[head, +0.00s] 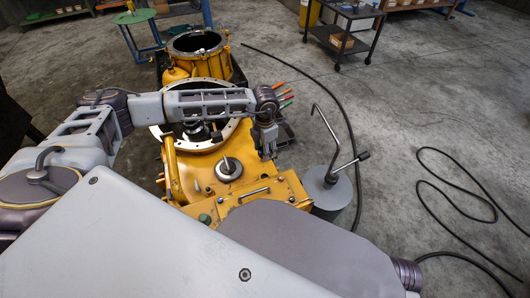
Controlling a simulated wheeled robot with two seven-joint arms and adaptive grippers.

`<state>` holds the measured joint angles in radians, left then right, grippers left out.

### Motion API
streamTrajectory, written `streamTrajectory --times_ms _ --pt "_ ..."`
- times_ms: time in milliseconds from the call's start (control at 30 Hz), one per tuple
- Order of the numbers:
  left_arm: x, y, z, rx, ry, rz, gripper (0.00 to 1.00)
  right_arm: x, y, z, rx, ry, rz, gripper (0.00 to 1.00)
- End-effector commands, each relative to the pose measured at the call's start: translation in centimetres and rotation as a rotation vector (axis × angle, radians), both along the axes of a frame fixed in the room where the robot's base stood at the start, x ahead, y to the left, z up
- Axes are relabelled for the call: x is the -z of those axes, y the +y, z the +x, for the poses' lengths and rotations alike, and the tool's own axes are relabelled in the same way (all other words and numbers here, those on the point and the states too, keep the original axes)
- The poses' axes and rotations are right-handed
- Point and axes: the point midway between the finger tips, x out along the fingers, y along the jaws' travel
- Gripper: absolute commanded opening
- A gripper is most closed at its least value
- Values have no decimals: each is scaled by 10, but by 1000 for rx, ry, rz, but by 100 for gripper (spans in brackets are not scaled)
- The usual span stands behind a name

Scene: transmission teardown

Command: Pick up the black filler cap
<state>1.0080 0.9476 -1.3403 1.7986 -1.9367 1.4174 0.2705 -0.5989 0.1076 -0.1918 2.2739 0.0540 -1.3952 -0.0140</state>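A yellow transmission housing (190,185) stands in the middle of the head view. On its top is a round dark fitting with a pale ring and a short upright stem (229,168); I cannot tell for sure whether this is the black filler cap. My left gripper (266,153) points down above the right side of the housing, right of and a little beyond this fitting, apart from it. Its fingers are small in view; I see nothing clearly held, and cannot tell how far they are apart. My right gripper is not in view.
A grey cylinder (326,195) with a bent rod and black handle stands right of the housing. Colored tool handles (284,94) show behind my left wrist. Another yellow housing (197,62) is beyond. A cart (345,30) stands farther back. A black hose (455,185) lies on the floor.

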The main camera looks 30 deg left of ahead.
Motion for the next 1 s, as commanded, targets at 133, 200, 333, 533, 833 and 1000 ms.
streamTrajectory --times_ms 133,200,333,533,833,1000 --pt "-5 0 0 0 0 0 12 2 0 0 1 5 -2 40" --pt "-5 0 0 0 0 0 12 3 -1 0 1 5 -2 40" --pt "-5 0 0 0 0 0 12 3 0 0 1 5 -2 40" --pt "-5 0 0 0 0 0 12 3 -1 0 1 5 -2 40" --pt "-9 0 0 0 -1 -1 12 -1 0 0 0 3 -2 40" --pt "-16 0 0 0 -1 -1 12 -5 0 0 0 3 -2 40"
